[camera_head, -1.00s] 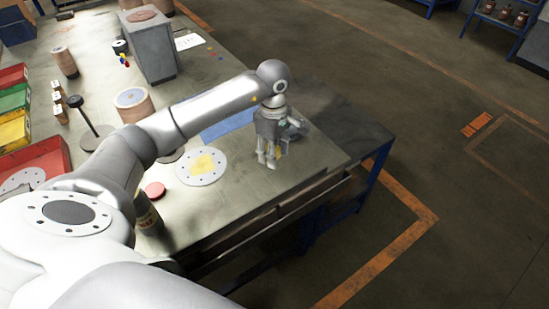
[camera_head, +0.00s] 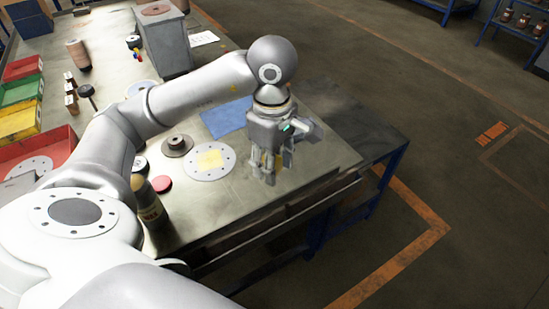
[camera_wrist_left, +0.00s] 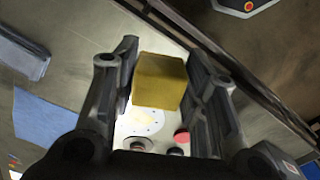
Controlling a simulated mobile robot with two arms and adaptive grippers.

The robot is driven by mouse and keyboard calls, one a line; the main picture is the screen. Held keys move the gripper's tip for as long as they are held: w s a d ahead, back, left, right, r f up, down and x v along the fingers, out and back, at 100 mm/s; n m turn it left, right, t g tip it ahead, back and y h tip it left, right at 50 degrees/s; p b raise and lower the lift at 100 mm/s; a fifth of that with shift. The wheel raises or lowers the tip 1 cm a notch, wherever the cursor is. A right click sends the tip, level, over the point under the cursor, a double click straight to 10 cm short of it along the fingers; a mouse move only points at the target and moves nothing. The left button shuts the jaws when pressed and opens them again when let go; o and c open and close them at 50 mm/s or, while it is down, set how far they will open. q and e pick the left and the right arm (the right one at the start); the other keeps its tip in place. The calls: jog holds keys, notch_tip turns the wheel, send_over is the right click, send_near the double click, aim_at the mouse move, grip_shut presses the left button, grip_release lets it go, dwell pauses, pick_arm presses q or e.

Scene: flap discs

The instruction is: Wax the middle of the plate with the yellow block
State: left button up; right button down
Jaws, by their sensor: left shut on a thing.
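The plate (camera_head: 192,169) is a round white disc with small holes around its rim, flat on the table. A pale yellow wax patch (camera_head: 209,159) covers its middle. My left gripper (camera_head: 270,178) is above the table, to the right of the plate and apart from it, fingers pointing down. It is shut on the yellow block (camera_wrist_left: 160,80), which shows between the fingers in the left wrist view. In the head view the fingers mostly hide the block. The plate also shows beyond the block in the wrist view (camera_wrist_left: 152,124), partly covered. My right gripper is not in view.
Coloured bins (camera_head: 28,155) line the left. The table's front edge runs close below my gripper.

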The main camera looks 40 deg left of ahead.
pick_arm(q)
jog(key=shift+o, duration=0.8)
jog(key=shift+c, duration=0.8)
jog(key=shift+w+a, duration=0.2)
jog(key=shift+w, duration=0.25)
jog(key=w+a+b, duration=0.1)
jog(key=w+a, duration=0.4)
jog(key=w, duration=0.7)
jog(key=shift+b, duration=0.3)
jog(key=shift+a, duration=0.1)
notch_tip(320, 180, down, 12)
jog(key=b, duration=0.8)
